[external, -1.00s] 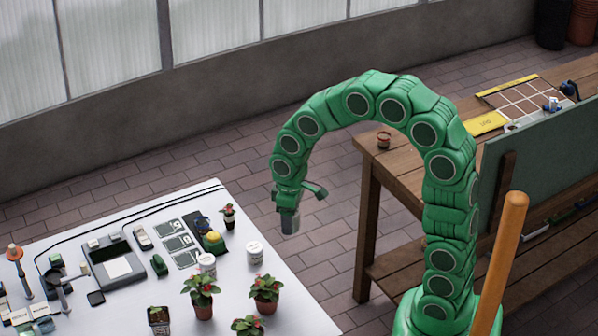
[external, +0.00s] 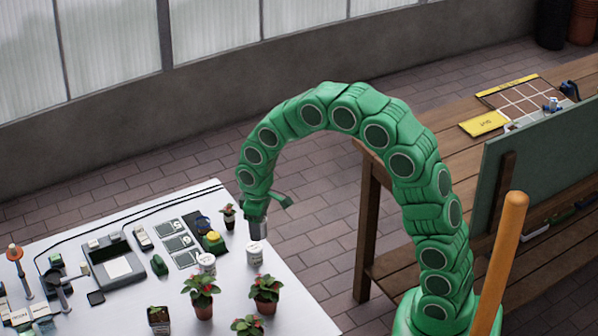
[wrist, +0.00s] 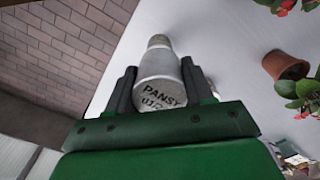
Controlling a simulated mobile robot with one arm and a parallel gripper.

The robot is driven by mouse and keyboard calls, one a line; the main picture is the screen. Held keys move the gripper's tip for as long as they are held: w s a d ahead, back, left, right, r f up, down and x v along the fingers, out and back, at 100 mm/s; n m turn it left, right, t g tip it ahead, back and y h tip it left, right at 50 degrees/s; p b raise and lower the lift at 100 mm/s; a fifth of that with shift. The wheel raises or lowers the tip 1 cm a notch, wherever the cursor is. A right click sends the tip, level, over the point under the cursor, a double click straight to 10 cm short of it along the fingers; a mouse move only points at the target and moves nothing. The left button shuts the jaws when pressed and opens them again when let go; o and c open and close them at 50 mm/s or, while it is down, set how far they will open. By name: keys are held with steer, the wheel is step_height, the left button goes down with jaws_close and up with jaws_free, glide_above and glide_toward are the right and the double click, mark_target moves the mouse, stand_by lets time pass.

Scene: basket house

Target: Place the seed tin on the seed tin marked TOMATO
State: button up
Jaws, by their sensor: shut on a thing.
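My gripper (external: 257,218) is shut on a silver-grey seed tin, whose lid reads PANSY in the wrist view (wrist: 160,92); the dark fingers (wrist: 158,92) are on either side of it. In the external view this held tin (external: 259,232) is just above a white tin (external: 254,256) standing near the table's far right edge. A second white tin (external: 207,264) stands to the left of that one. The lettering on both white tins is too small to read, so I cannot tell which is TOMATO. A small pale shape (wrist: 160,42) shows beyond the held tin.
Cards (external: 177,243) and a grey device (external: 115,262) lie further left on the white table (external: 130,305).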

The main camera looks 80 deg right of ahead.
mark_target(254, 247)
steer(key=shift+w+d+f, duration=0.25)
steer(key=shift+w+f, duration=0.65)
steer(key=shift+f, duration=1.7)
steer(key=shift+f, duration=0.1)
steer(key=o, duration=1)
steer(key=shift+o, duration=0.2)
